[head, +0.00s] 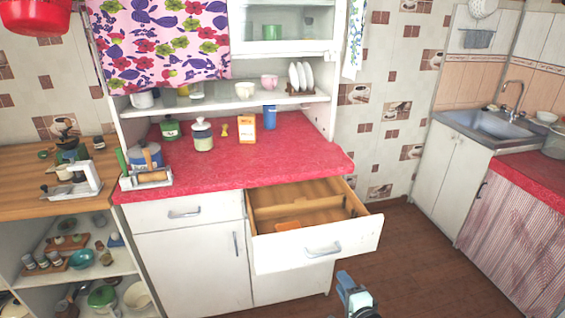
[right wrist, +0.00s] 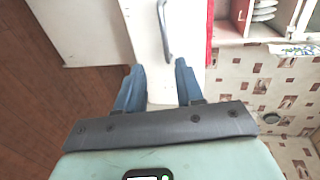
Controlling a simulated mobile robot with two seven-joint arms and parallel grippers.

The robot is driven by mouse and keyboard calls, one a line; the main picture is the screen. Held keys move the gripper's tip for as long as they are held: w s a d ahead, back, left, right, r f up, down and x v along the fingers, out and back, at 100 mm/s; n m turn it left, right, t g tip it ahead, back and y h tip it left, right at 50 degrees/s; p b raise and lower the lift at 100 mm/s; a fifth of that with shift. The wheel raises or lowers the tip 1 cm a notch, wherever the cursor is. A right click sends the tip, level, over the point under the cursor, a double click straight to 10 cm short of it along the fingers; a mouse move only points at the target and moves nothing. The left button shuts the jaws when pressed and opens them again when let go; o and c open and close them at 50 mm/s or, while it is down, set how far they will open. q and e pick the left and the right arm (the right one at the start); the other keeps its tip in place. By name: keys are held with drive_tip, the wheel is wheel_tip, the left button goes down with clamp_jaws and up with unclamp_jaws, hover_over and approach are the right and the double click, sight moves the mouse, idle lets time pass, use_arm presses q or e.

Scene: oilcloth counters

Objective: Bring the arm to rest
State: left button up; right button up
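My right gripper (head: 345,284) shows at the bottom of the head view, in front of and below the pulled-out drawer (head: 350,243). In the right wrist view its two blue fingers (right wrist: 158,78) are spread apart with nothing held between them. Beyond the fingertips is a white front with a metal handle (right wrist: 164,30), which also shows in the head view (head: 323,249). The fingers are apart from the handle. The drawer stands open, with an orange item (head: 288,225) lying inside. My left gripper is in neither view.
The red counter (head: 250,165) holds a blue cup (head: 270,117), an orange-and-white box (head: 246,128) and jars. A wooden counter (head: 30,190) is at left, and a sink (head: 492,124) at right. Brown floor (head: 420,260) is clear to the right of the drawer.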

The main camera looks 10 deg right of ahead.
drive_tip(key=s+a+f+n+g+y+p, duration=0.1)
drive_tip(key=s+a+f+n+g+p, duration=0.3)
drive_tip(key=s+f, duration=0.5)
drive_tip(key=s+a+f+n+g+p, duration=0.25)
drive_tip(key=s+f+g, duration=0.3)
drive_tip(key=f, duration=0.55)
drive_tip(key=s+a+f+n+g+p, duration=0.1)
drive_tip(key=s+a+f+n+g, duration=0.1)
drive_tip(key=s, duration=0.8)
drive_tip(key=s+a+f+n+g+y+p, duration=0.1)
drive_tip(key=s+n+g, duration=0.3)
drive_tip(key=s, duration=0.6)
drive_tip(key=shift+s+a+f+g+p, duration=0.25)
drive_tip(key=shift+a+f+g+p, duration=0.15)
drive_tip(key=shift+a+f, duration=0.3)
